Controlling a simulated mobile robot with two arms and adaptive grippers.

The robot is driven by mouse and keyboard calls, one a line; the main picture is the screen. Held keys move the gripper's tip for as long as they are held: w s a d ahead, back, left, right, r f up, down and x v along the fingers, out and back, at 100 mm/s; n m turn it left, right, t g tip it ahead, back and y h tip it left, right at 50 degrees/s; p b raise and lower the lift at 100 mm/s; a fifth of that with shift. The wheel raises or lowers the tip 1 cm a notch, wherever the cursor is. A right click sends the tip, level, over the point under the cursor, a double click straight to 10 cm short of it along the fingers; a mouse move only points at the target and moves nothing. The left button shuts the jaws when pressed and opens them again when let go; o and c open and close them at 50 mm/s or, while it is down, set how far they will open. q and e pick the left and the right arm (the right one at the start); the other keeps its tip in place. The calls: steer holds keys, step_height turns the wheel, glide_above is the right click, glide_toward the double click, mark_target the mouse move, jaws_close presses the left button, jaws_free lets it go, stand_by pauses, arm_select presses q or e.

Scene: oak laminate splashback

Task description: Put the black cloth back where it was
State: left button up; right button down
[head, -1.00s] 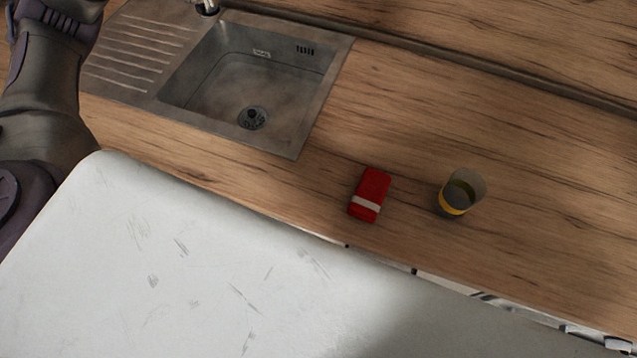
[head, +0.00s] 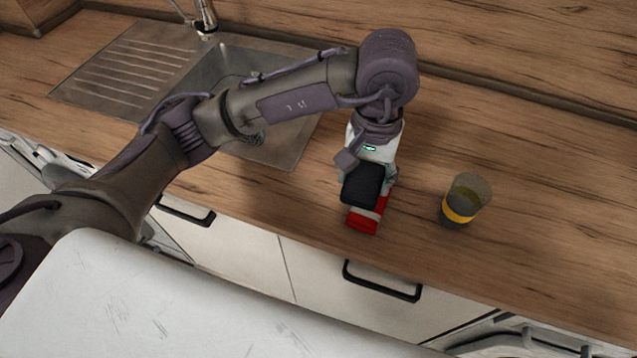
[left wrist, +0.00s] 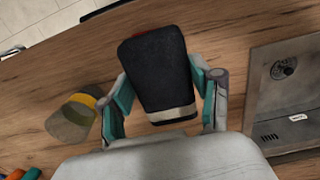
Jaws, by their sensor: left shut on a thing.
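The folded black cloth (head: 364,185) has a pale band near one end, which shows in the left wrist view (left wrist: 160,75). My left gripper (head: 369,177) is shut on it, with teal fingers along its two sides. A folded red cloth (head: 362,223) with a pale stripe lies on the counter under the black cloth, partly hidden by it. Only a sliver of red shows in the left wrist view. I cannot tell whether the two cloths touch. My right gripper is not in view.
A glass with a yellow band (head: 466,200) stands on the wooden counter (head: 560,230), right of the cloths. The steel sink (head: 284,150) with its drainer is at left, under my left arm. The counter right of the glass is clear. Drawer handles (head: 382,281) line the front below.

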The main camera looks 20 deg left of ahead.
arm_select(q)
steer(key=p, duration=0.3)
glide_above(318, 192)
step_height(318, 192, down, 5)
steer(key=shift+f, duration=0.15)
step_height(318, 192, down, 4)
steer(key=shift+r+p, duration=0.1)
steer(key=shift+p, duration=0.6)
steer(key=shift+f, duration=0.2)
steer(key=shift+w, duration=0.1)
steer(key=o, duration=1.1)
steer(key=shift+o, duration=0.2)
